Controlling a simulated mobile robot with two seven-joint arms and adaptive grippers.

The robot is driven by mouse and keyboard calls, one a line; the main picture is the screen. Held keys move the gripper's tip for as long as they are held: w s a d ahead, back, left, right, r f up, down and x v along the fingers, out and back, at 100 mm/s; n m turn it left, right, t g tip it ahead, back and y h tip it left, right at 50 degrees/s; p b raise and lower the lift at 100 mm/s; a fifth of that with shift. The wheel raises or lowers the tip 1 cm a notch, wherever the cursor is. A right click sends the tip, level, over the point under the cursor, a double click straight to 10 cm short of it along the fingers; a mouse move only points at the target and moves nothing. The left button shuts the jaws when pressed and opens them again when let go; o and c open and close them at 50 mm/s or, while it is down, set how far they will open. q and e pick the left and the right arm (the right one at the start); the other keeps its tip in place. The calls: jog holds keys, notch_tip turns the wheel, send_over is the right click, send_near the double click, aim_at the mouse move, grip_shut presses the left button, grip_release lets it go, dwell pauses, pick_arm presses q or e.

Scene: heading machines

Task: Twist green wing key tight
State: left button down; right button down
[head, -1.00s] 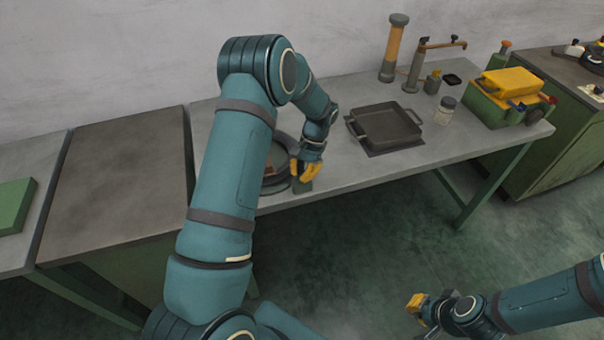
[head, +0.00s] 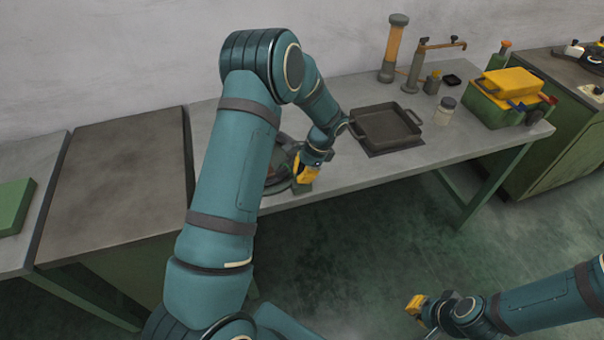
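My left gripper (head: 304,170), with yellow fingers, is at the near edge of the grey workbench, over the right side of a dark round fixture (head: 277,182). My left arm hides much of this fixture. I cannot make out a green wing key; it may be hidden behind the arm or gripper. Whether the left fingers are shut on anything does not show. My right gripper (head: 416,305), also yellow-fingered, hangs low at the bottom right, over the floor and away from the bench. Its fingers are too small to read.
A dark square pan (head: 384,127) is right of the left gripper. Behind it stand an orange-and-grey cylinder (head: 393,50) and a tap-like post (head: 414,70). A jar (head: 445,111) and a green box with a yellow top (head: 511,82) are further right. The bench's front right is clear.

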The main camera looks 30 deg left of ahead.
pick_arm(q)
jog(key=shift+s+f, duration=0.1)
jog(key=c, duration=1.1)
grip_release()
jog(key=shift+c, duration=0.2)
jog(key=v, duration=1.2)
jog(key=shift+d, duration=0.1)
